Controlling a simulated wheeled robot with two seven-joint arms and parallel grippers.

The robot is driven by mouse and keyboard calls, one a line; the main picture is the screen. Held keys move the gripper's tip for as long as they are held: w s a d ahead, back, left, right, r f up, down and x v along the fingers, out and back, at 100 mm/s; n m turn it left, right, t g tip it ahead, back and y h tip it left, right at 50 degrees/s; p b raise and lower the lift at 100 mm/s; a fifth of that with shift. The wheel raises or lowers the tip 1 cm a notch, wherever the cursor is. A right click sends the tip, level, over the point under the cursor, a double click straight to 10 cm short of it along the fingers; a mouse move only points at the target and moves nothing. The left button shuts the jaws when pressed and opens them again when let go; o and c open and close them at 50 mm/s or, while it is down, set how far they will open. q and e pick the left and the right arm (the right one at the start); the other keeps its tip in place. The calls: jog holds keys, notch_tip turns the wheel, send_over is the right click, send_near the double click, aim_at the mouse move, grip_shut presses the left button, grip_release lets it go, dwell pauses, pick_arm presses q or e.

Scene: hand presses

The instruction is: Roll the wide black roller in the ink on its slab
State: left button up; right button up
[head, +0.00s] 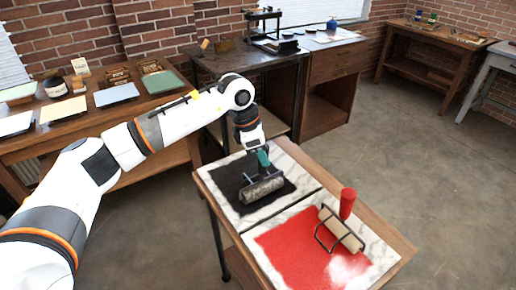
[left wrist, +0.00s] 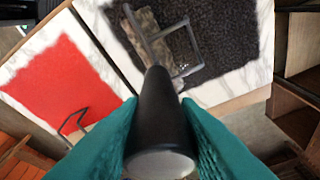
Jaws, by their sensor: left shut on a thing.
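The wide roller (head: 262,189) lies on the black ink (head: 231,177) on the far marble slab (head: 226,198). Its cylinder looks mottled grey and dark. My left gripper (head: 263,158), with teal fingers, is shut on the roller's black handle (left wrist: 160,115) above the slab. In the left wrist view the fingers stand either side of the handle, and the metal frame (left wrist: 182,50) and cylinder (left wrist: 147,30) sit over the black ink. The roller appears to touch the ink. My right gripper is in neither view.
A second slab with red ink (head: 300,250) lies nearer on the same table. A pale roller (head: 342,229) with a red handle (head: 348,203) rests on it. A bench (head: 150,98) with coloured sheets stands behind at left. Open floor lies to the right.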

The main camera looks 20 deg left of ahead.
pick_arm(q)
jog(key=shift+s+d, duration=0.3)
jog(key=shift+d, duration=0.05)
jog(key=shift+r+p, duration=1.3)
jog(key=shift+r, duration=1.25)
